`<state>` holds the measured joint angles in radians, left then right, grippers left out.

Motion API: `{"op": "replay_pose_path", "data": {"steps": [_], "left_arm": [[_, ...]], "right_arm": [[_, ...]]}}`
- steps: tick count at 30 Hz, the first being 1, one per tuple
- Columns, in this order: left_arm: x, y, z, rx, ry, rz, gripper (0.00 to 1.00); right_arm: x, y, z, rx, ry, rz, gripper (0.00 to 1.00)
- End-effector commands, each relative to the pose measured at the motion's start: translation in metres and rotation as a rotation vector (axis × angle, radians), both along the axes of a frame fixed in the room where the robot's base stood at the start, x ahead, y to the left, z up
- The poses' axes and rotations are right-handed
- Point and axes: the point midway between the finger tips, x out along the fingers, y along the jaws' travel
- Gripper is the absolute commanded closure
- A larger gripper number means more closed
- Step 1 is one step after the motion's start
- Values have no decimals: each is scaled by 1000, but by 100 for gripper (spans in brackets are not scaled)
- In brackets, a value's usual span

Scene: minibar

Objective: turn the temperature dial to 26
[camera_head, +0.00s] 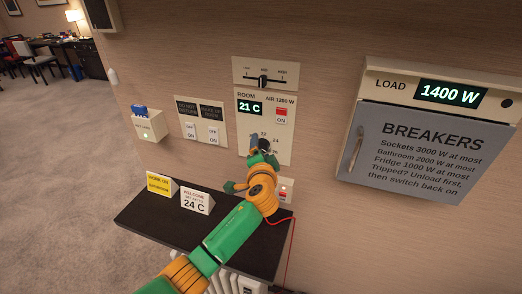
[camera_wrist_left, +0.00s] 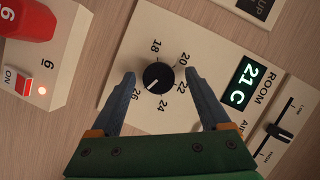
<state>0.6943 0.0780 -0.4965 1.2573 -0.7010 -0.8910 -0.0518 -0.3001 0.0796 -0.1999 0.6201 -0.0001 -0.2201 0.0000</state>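The temperature dial (camera_wrist_left: 158,77) is a round black knob on the pale room panel (camera_wrist_left: 115,94), ringed by the numbers 18 to 26. Its white mark points to the lower left, toward 26, in the left wrist view. The panel's room display (camera_wrist_left: 244,86) reads 21 C. My left gripper (camera_wrist_left: 160,75) is open, with one finger on each side of the dial and a visible gap to it. In the head view my left gripper (camera_head: 262,147) is at the panel's lower part and covers the dial. My right gripper is in neither view.
A slider (camera_head: 263,80) sits above the display, and a red ON switch (camera_head: 281,113) beside it. Left are two labelled switches (camera_head: 201,132). A dark shelf (camera_head: 160,222) below holds a yellow card and a white 24 C card (camera_head: 196,201). The breaker box (camera_head: 425,150) is right.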

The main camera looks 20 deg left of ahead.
Motion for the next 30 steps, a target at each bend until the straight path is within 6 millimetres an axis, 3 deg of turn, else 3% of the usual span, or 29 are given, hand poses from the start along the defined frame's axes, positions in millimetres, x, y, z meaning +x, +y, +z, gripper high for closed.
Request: {"op": "replay_pose_path", "data": {"steps": [8, 19, 30], "left_arm": [[-10, -4, 0, -1, 2, -1, 20], [-62, -21, 10, -1, 2, -1, 20], [-67, -23, 11, -4, -2, -1, 20]], "right_arm": [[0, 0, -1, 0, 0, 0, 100], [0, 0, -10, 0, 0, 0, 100], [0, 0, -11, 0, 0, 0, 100]]}}
